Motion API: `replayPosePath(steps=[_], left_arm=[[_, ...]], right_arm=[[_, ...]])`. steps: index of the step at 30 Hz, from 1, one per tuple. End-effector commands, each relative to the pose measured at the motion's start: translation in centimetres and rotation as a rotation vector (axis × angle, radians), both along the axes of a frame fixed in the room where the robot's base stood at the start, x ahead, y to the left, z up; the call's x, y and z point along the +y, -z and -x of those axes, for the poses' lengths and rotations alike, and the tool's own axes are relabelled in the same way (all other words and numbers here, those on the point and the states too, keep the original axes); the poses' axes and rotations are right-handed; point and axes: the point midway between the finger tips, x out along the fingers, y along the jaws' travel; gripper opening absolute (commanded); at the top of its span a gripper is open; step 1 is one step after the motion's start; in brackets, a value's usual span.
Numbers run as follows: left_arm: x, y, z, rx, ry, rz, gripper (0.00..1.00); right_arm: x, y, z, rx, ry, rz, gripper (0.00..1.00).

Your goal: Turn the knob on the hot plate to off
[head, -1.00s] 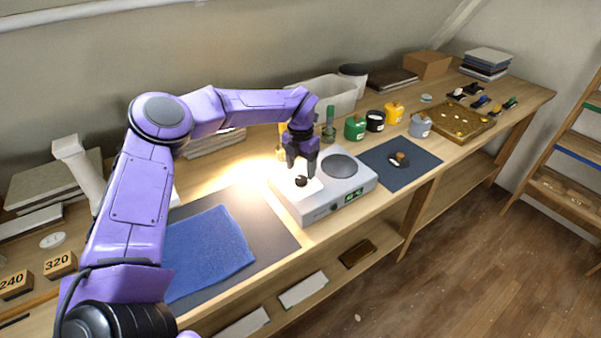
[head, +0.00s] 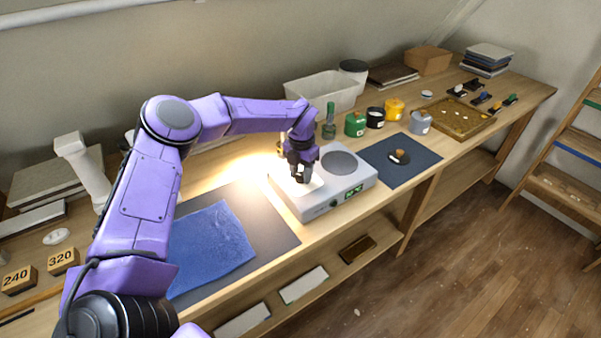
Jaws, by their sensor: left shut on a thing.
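The hot plate (head: 316,208) is a white box on the bench with a round grey heating disc (head: 339,163) on top and green displays on its front face. My left gripper (head: 299,178) points down over the left part of its top. It is shut on the small dark knob there, which its fingers mostly hide. I cannot read the knob's setting. My right gripper is not in view.
A blue cloth (head: 208,250) on a dark mat lies left of the hot plate. A dark blue mat (head: 420,168) with small items lies to its right. A green bottle (head: 329,122), a green pot (head: 355,125) and other pots stand behind.

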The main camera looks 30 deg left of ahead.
Motion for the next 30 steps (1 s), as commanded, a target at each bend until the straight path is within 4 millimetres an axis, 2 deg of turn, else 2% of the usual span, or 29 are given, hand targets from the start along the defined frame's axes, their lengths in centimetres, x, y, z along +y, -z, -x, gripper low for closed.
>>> replayPosePath(steps=[8, 30], left_arm=[[0.0, 0.4, 0.0, -0.002, -0.138, 0.000, 0.11], [-0.1, 0.5, -0.1, -0.003, -0.823, 0.000, 0.11]], right_arm=[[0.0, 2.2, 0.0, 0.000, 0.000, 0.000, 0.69], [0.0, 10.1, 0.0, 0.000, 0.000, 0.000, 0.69]])
